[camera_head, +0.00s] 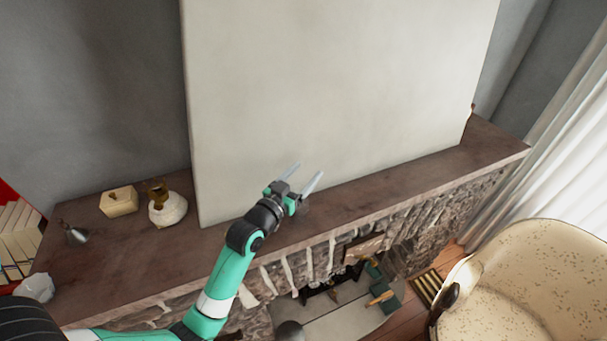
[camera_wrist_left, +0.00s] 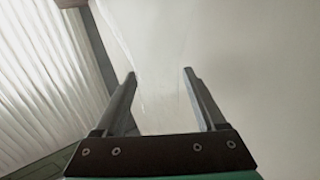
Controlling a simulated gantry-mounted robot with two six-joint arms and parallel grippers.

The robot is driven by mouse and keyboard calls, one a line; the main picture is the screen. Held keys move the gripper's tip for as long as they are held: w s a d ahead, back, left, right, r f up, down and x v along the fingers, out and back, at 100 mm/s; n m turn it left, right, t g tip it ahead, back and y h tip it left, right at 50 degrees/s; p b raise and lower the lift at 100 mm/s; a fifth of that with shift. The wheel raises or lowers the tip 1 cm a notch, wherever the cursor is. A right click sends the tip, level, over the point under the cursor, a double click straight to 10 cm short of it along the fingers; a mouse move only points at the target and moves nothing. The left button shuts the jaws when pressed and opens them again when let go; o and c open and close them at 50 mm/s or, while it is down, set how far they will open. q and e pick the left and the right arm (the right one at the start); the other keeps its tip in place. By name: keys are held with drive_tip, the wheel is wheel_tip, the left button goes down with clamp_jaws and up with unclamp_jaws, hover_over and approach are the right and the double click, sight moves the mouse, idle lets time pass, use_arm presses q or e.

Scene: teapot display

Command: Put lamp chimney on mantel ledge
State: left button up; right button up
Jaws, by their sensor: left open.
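The mantel ledge (camera_head: 390,188) is a long brown shelf above a stone fireplace, crossing the head view. My left gripper (camera_head: 302,175) is over the middle of the ledge, fingers apart, pointing toward the large pale panel. In the left wrist view the same gripper (camera_wrist_left: 158,76) is open, with pale panel behind it. A faint translucent patch shows between its fingers there; I cannot tell if it is the glass lamp chimney or only the panel. No lamp chimney can be made out clearly in the head view. My right gripper is not in view.
The large pale panel (camera_head: 330,90) stands at the back of the ledge. A cream box (camera_head: 119,202), a white pot with a brass top (camera_head: 168,210) and a small metallic object (camera_head: 75,234) sit on its left part. A speckled armchair (camera_head: 535,285) stands at right.

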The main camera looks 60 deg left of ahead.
use_arm(q)
drive_tip(key=shift+r, duration=0.2)
drive_tip(key=v, duration=1.2)
drive_tip(key=shift+b, duration=0.35)
drive_tip(key=w+d+r+m+t+h, duration=0.25)
drive_tip(key=w+d+r, duration=0.2)
drive_tip(key=r, duration=0.45)
drive_tip(key=w+d+r+m+t+h, duration=0.1)
drive_tip(key=w+d+r+t, duration=0.35)
drive_tip(key=r, duration=0.35)
drive_tip(key=s+d+r+m+t+h, duration=0.1)
drive_tip(key=d+r+h, duration=0.1)
drive_tip(key=d+r, duration=0.3)
drive_tip(key=d+r+m+t+h, duration=0.1)
drive_tip(key=d+r, duration=0.4)
drive_tip(key=r, duration=0.5)
drive_tip(key=s+d+r+m+t+h, duration=0.1)
drive_tip(key=d+r+t+h, duration=0.2)
drive_tip(key=r, duration=0.5)
drive_tip(key=shift+s+d+r+h, duration=0.35)
drive_tip(key=shift+d+h, duration=0.5)
drive_tip(key=shift+d, duration=0.15)
drive_tip(key=shift+m, duration=0.25)
